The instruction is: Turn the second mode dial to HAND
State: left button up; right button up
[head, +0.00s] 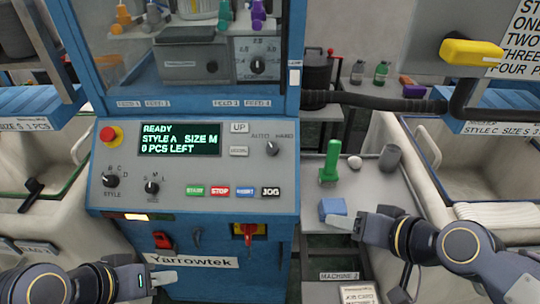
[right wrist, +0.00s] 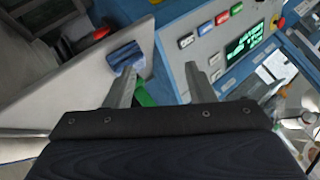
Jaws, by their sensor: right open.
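The mode dial (head: 272,148), a dark knob marked AUTO and HAND, sits at the right of the grey control panel (head: 215,170) in the head view. I cannot tell for sure which mark its pointer faces. My right gripper (head: 342,221) is open, right of and below the panel, with its tips by a blue block (head: 333,208). In the right wrist view its fingers (right wrist: 161,88) are spread, with nothing clearly held between them. My left gripper (head: 160,281) is low in front of the blue machine; its finger gap cannot be made out.
STYLE (head: 111,180) and SIZE (head: 152,187) dials sit lower left on the panel. A row of buttons (head: 232,191) runs below the screen (head: 180,139). A red switch (head: 249,231) is underneath. A green object (head: 330,160) and grey cup (head: 390,157) stand on the right-hand shelf.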

aim_at(272, 150)
jog(key=w+a+t+b, duration=0.1)
jog(key=w+a, duration=0.2)
jog(key=w, duration=0.1)
jog(key=w+a+f+t+h+b, duration=0.1)
jog(key=w+a+t, duration=0.1)
jog(key=w+a, duration=0.2)
jog(key=w+a+f+m+t, duration=0.1)
jog(key=w+a, duration=0.3)
jog(key=shift+w+f+h+b, duration=0.1)
jog(key=shift+f+h+b, duration=0.05)
jog(key=shift+h+b, duration=0.25)
jog(key=a+t+h, duration=0.1)
jog(key=w+a+t+h, duration=0.1)
jog(key=a+t+h+b, duration=0.1)
jog(key=shift+w+f, duration=0.2)
jog(key=shift+w, duration=0.1)
jog(key=t+h, duration=0.1)
jog(key=s+a+r+t+h, duration=0.1)
jog(key=r+h, duration=0.1)
jog(key=shift+s+a+m+t+b, duration=0.25)
jog(key=shift+a+m+t+b, duration=0.05)
jog(key=shift+t+b, duration=0.1)
jog(key=shift+w+d+r+h, duration=0.15)
jog(key=shift+w+r+h, duration=0.15)
jog(key=shift+w, duration=0.1)
jog(key=w, duration=0.6)
jog(key=shift+w+d+f, duration=0.1)
jog(key=shift+w+d, duration=0.2)
jog(key=shift+w, duration=0.1)
